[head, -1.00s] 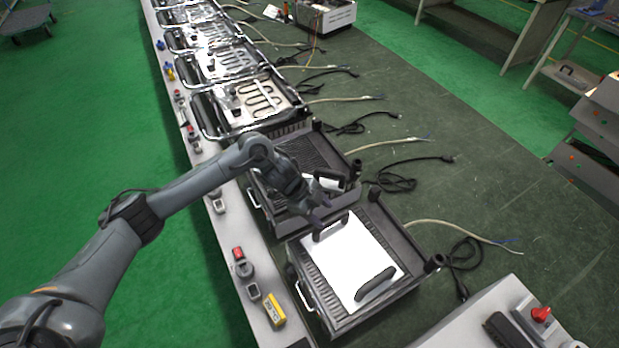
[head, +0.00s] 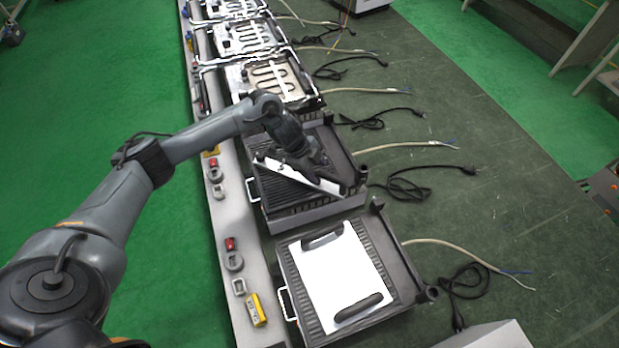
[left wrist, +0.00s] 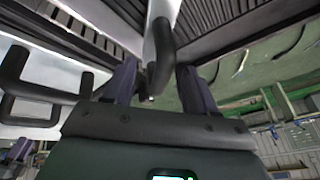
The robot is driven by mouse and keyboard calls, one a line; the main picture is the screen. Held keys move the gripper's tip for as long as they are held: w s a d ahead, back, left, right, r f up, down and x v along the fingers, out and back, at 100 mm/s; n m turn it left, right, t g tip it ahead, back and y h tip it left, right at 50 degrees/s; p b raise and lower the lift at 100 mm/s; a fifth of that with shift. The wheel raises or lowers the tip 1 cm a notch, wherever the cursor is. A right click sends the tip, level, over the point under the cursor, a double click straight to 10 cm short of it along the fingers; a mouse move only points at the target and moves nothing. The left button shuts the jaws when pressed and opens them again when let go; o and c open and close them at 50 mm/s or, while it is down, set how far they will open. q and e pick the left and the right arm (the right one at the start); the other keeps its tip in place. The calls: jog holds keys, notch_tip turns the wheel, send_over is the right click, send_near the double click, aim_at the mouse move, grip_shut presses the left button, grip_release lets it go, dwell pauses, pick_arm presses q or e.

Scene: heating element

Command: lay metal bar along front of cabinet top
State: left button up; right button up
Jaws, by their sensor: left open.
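The likely metal bar, a narrow white strip with dark parts (head: 318,181), lies slanted across the top of the dark, ribbed second cabinet (head: 290,214). Whether it rests flat or tilted is unclear. My left gripper (head: 322,178) is over the bar and hides part of it. In the left wrist view, my left gripper (left wrist: 152,88) is open, with a dark curved piece joined to a pale strip (left wrist: 163,12) between its fingers. My right gripper is not in view.
The nearest cabinet (head: 388,262) carries a white plate (head: 340,278) with two black handles. More cabinets with heating coils (head: 275,78) line the bench behind. Cables (head: 455,252) lie on the right. A yellow block (head: 256,308) sits on the bench's left strip (head: 228,205).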

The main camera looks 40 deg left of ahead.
aim_at(322, 172)
pick_arm(q)
jog(key=shift+w+d+f, duration=0.15)
jog(key=shift+w+f, duration=0.15)
jog(key=shift+b+x, duration=0.3)
jog(key=shift+x, duration=2.25)
jog(key=shift+w+d+r, duration=0.1)
jog(key=shift+w+r, duration=0.05)
grip_shut()
